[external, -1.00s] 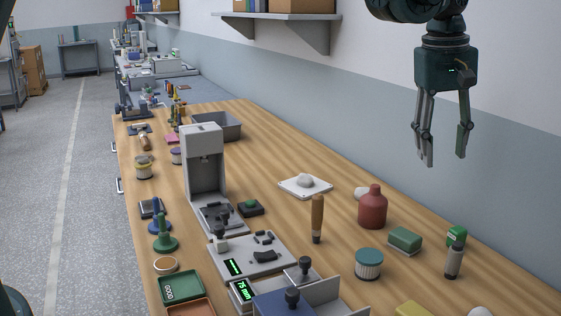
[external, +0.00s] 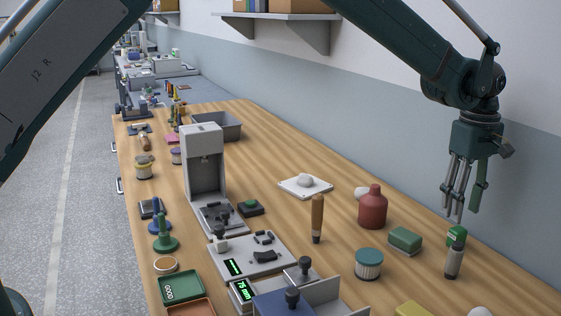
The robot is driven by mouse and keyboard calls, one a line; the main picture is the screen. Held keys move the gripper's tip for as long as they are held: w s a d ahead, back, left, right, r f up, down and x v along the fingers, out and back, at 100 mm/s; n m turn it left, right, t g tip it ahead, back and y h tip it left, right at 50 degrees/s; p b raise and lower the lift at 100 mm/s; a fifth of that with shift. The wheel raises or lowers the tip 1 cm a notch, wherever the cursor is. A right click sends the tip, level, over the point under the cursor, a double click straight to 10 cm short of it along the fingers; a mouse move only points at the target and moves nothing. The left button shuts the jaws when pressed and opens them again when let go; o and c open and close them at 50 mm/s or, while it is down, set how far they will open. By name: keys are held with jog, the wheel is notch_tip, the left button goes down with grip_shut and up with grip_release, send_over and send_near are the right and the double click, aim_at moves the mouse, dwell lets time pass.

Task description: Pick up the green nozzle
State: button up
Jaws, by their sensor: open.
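A green nozzle-like piece (external: 165,236) with a wide round base and a narrow upright stem stands on the left side of the bench, just in front of a similar blue piece (external: 158,219). It is upright and fully in view. My gripper (external: 463,205) is open and empty, pointing down at the right side of the picture. It is far to the right of the green piece and above the bench, appearing just over a green-capped grey bottle (external: 454,256); I cannot tell whether it touches that bottle.
A tall grey press (external: 203,165) stands right of the green piece, with a grey fixture plate (external: 250,258) in front. A red bottle (external: 373,207), green block (external: 405,240) and wooden-handled tool (external: 317,218) stand to the right.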

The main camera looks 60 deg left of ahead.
aim_at(459, 228)
jog(key=shift+w+f, duration=0.1)
jog(key=shift+f, duration=0.1)
jog(key=shift+f, duration=1.25)
jog(key=shift+f, duration=2.6)
jog(key=c, duration=0.9)
